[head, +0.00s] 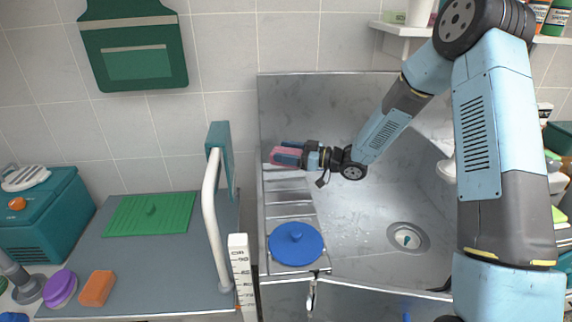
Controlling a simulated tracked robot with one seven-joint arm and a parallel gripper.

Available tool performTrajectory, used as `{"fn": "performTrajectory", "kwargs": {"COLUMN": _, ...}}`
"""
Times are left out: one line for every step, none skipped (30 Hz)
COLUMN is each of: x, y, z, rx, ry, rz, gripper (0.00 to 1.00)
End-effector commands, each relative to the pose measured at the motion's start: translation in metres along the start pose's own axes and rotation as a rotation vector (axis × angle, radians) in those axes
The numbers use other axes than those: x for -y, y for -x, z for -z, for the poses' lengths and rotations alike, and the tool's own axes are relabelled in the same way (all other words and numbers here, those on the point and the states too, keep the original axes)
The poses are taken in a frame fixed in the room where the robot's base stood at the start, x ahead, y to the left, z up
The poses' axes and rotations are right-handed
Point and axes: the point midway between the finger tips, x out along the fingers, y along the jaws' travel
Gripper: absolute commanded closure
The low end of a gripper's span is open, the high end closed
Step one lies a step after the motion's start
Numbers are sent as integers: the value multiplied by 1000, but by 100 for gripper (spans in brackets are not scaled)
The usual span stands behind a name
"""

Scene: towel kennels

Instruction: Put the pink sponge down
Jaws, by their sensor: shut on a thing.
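The pink sponge (277,155) is at the tip of my gripper (288,155), near the back left of the metal sink. My gripper is shut on it, with its blue fingers pointing left and partly covering the sponge. It shows over the upper end of a stepped metal rack (289,197) along the sink's left side. I cannot tell whether the sponge touches the rack or the sink wall.
A blue round lid (296,243) lies at the rack's front end. A white curved rail (213,220) and a white measuring post (242,270) stand left of the sink. The grey counter (160,265) holds a green mat (150,214) and an orange block (97,288). The sink floor near the drain (408,238) is clear.

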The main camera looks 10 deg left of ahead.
Motion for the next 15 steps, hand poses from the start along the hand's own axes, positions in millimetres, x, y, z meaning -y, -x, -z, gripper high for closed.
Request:
{"fn": "performTrajectory", "kwargs": {"x": -4, "y": -3, "z": -7, "rx": 0, "ry": -2, "rz": 0, "gripper": 60}}
{"fn": "performTrajectory", "kwargs": {"x": -5, "y": -5, "z": -10, "rx": 0, "ry": -2, "rz": 0, "gripper": 60}}
{"fn": "performTrajectory", "kwargs": {"x": -8, "y": -7, "z": -13, "rx": 0, "ry": -1, "rz": 0, "gripper": 60}}
{"fn": "performTrajectory", "kwargs": {"x": -9, "y": -8, "z": -14, "rx": -1, "ry": -1, "rz": 0, "gripper": 60}}
{"fn": "performTrajectory", "kwargs": {"x": -10, "y": -9, "z": -16, "rx": -1, "ry": -1, "rz": 0, "gripper": 60}}
{"fn": "performTrajectory", "kwargs": {"x": -11, "y": -10, "z": -18, "rx": 0, "ry": -1, "rz": 0, "gripper": 60}}
{"fn": "performTrajectory", "kwargs": {"x": -12, "y": -10, "z": -19, "rx": 0, "ry": -1, "rz": 0, "gripper": 60}}
{"fn": "performTrajectory", "kwargs": {"x": -12, "y": -10, "z": -19, "rx": 0, "ry": -1, "rz": 0, "gripper": 60}}
{"fn": "performTrajectory", "kwargs": {"x": -13, "y": -11, "z": -20, "rx": 0, "ry": -1, "rz": 0, "gripper": 60}}
{"fn": "performTrajectory", "kwargs": {"x": -14, "y": -11, "z": -22, "rx": 0, "ry": -1, "rz": 0, "gripper": 60}}
{"fn": "performTrajectory", "kwargs": {"x": -14, "y": -12, "z": -23, "rx": 0, "ry": -1, "rz": 0, "gripper": 60}}
{"fn": "performTrajectory", "kwargs": {"x": -16, "y": -13, "z": -26, "rx": 0, "ry": -1, "rz": 0, "gripper": 60}}
{"fn": "performTrajectory", "kwargs": {"x": -17, "y": -14, "z": -28, "rx": 0, "ry": -1, "rz": 0, "gripper": 60}}
{"fn": "performTrajectory", "kwargs": {"x": -17, "y": -14, "z": -33, "rx": 0, "ry": -2, "rz": 0, "gripper": 60}}
{"fn": "performTrajectory", "kwargs": {"x": -17, "y": -13, "z": -39, "rx": 0, "ry": -3, "rz": -1, "gripper": 60}}
